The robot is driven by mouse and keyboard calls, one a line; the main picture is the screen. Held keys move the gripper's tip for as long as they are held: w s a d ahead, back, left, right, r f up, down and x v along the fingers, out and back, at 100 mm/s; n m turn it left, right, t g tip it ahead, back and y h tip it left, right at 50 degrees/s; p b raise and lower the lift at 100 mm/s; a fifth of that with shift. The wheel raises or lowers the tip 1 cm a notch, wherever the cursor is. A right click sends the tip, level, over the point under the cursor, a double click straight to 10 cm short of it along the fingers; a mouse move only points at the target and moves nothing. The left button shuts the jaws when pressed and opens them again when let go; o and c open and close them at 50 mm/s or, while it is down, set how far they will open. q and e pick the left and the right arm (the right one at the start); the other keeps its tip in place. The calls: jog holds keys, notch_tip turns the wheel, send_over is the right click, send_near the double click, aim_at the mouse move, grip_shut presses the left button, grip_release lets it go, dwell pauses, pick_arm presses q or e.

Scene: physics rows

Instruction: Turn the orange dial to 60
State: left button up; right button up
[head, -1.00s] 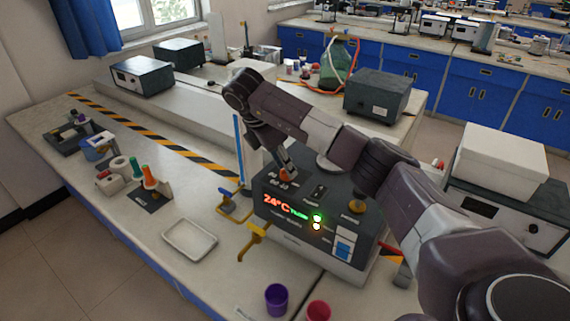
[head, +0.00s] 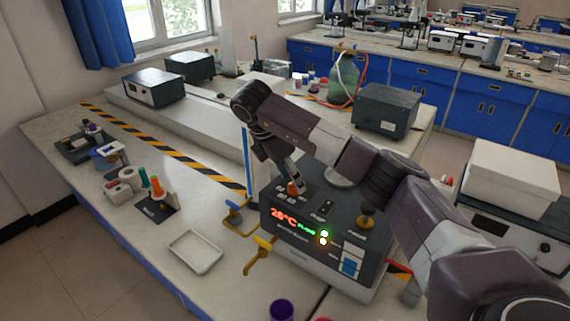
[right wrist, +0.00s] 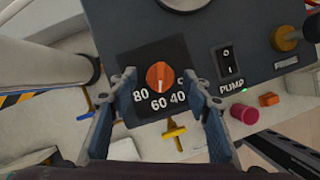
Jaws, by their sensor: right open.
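The orange dial (right wrist: 160,75) sits on a dark square plate on the control unit, with printed numbers 80, 60 and 40 below it in the right wrist view. A light mark on the dial points down, roughly towards 60; I cannot read it exactly. The dial also shows in the head view (head: 293,187), partly behind the fingers. My right gripper (right wrist: 160,78) is open, with one finger on each side of the dial and a visible gap to it. The unit's red display (head: 283,217) reads 26°C. My left gripper is not in view.
A pump switch (right wrist: 228,62) and a yellow knob (right wrist: 286,38) are on the same panel. Yellow valve handles (head: 260,252) stick out at the unit's front left. A white tray (head: 195,252) lies on the bench to the left, with bare bench around it.

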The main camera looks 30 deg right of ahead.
jog(key=v, duration=1.1)
jog(key=shift+r, duration=0.2)
jog(key=shift+a, duration=0.15)
